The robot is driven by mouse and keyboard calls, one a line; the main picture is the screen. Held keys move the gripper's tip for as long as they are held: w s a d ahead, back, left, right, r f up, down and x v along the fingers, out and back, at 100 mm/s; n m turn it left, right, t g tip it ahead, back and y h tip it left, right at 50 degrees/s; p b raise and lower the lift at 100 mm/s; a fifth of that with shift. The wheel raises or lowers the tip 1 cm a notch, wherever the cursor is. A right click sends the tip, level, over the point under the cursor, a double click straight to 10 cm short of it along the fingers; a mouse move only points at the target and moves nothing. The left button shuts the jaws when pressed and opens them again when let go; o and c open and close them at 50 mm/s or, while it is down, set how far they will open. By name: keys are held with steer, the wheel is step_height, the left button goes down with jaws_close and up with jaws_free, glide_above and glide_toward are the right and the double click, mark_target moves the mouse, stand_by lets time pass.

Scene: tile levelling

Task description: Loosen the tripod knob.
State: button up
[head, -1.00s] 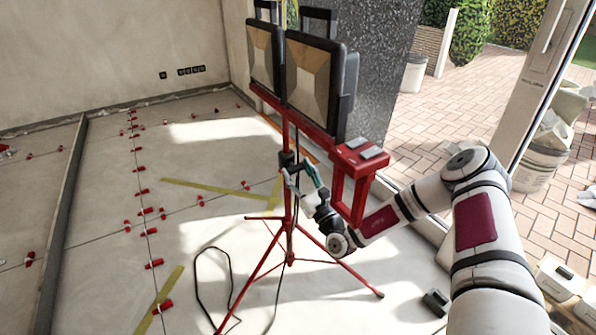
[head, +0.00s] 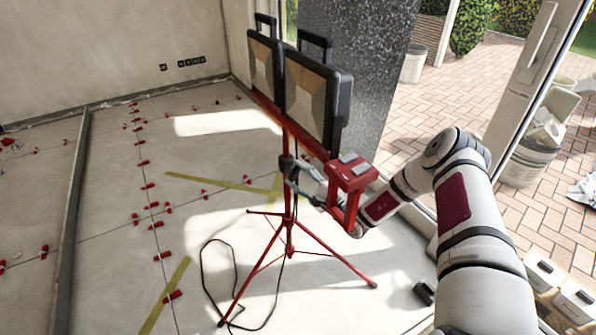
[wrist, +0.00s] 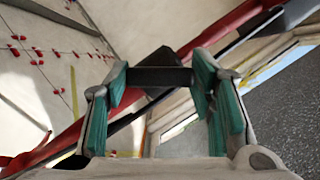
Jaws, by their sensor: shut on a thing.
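The red tripod (head: 288,205) stands upright on the tiled floor and carries two work lights. A black collar (head: 286,163) sits on its pole, and in the wrist view the pole runs diagonally behind my fingers. The black tripod knob (wrist: 160,77) shows in the wrist view as a dark bar between my teal-padded fingers, in front of a dark block on the pole. My gripper (wrist: 163,78) is shut on this knob, with a finger at each end. In the head view my gripper (head: 295,172) is at the collar, partly hidden by a red bracket; the knob is not clear there.
The two work lights (head: 316,105) stand above my gripper. The red bracket (head: 352,175) is close to my wrist. Tripod legs spread below, with a black cable (head: 212,280) on the floor. Red levelling clips (head: 152,206) dot the tiles at the left. A dark stone pillar stands behind.

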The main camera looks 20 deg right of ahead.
steer(key=n+g+p, duration=0.1)
steer(key=n, duration=0.1)
steer(key=n+p, duration=0.2)
steer(key=shift+r+n+g, duration=0.2)
steer(key=shift+n+g, duration=0.2)
steer(key=shift+f+n+g+h+p, duration=0.1)
steer(key=shift+n+g+h+p, duration=0.3)
steer(key=shift+n+p, duration=0.85)
steer(key=o, duration=1.2)
steer(key=shift+c, duration=0.2)
steer(key=v, duration=1.2)
steer(key=shift+d, duration=0.1)
